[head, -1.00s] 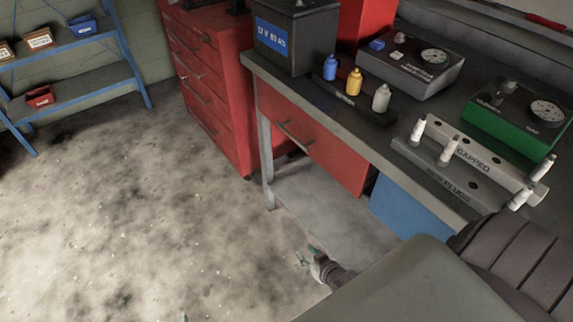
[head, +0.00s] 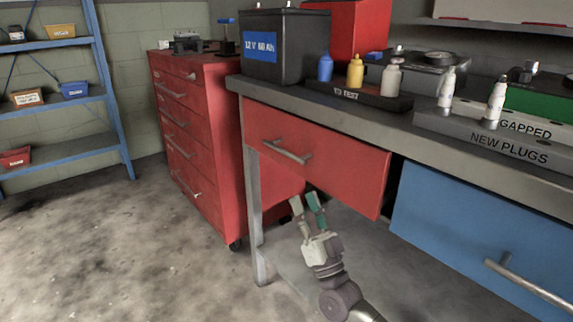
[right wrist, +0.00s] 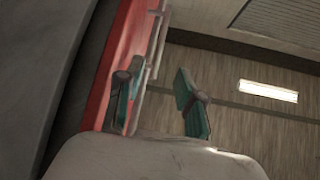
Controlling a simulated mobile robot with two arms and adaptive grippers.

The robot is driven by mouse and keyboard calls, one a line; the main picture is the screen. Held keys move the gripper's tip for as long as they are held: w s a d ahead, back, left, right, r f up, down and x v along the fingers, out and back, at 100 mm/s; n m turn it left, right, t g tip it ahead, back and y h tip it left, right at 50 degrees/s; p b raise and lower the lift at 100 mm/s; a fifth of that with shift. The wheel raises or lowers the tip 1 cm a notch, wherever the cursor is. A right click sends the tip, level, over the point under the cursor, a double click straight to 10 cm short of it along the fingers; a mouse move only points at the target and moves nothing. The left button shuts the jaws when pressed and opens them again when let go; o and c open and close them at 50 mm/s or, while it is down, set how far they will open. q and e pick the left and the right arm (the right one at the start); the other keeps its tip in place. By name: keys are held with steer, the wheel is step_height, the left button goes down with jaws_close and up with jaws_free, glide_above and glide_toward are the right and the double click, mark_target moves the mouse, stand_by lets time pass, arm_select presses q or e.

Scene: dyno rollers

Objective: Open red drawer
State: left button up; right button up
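The red drawer (head: 335,165) sits under the left part of the grey workbench and looks shut. My left gripper is out of view.
A blue drawer (head: 465,225) with its own handle is at the right. A red tool cabinet (head: 200,140) stands left of the bench leg (head: 256,220). A battery (head: 285,45) and bottles stand on the benchtop (head: 415,140). The floor at left is clear.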

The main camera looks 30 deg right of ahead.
mark_target(286, 153)
steer(key=b+x, duration=0.1)
steer(key=x, duration=1.1)
steer(key=shift+w+r+b, duration=0.2)
steer(key=shift+b, duration=0.1)
jaws_close()
